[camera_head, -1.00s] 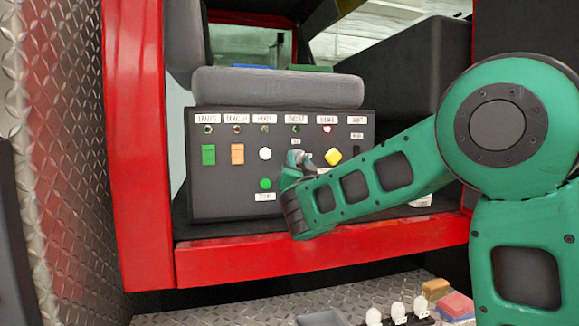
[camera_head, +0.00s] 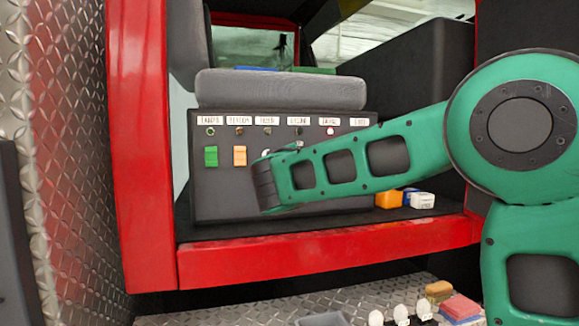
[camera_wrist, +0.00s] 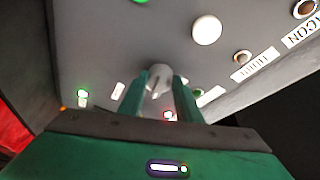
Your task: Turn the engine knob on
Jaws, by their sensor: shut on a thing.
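The grey control panel (camera_head: 222,195) stands on the red-framed ledge, with a row of labels and small lamps along its top. In the wrist view, my gripper (camera_wrist: 158,84) is shut on a pale grey knob (camera_wrist: 157,77), one green finger on each side of it. The knob sits on the panel face beside the round white button (camera_wrist: 207,30). In the head view my arm covers the knob and most of my gripper, below the engine label (camera_head: 298,121). The knob's exact turn angle is hard to tell. A pinkish-red lamp (camera_head: 330,132) is lit to the right.
A green switch (camera_head: 211,156) and an orange switch (camera_head: 240,156) are on the panel's left. An orange block (camera_head: 389,199) and a white block (camera_head: 422,201) lie on the ledge at right. A grey pad (camera_head: 280,88) lies above the panel.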

